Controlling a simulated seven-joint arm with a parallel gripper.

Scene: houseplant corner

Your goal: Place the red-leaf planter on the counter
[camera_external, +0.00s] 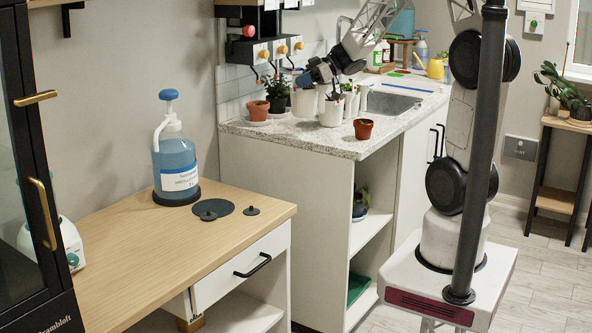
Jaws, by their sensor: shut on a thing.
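The speckled counter (300,133) runs along the wall, with several small planters near its front end. My gripper (331,94) points down over this group, shut on a white planter (331,112). A little red shows at the top of this planter, so it seems to be the red-leaf planter. My gripper and wrist hide much of its top. The planter is upright, at or just above the counter; I cannot tell whether its base touches. My fingertips are too small to see clearly.
A terracotta pot (363,129) stands close on the right, near the counter's front edge. Another white pot (303,102) is close on the left, with a dark potted plant (277,93) and a terracotta pot (258,111) beyond. The sink (388,103) lies behind to the right.

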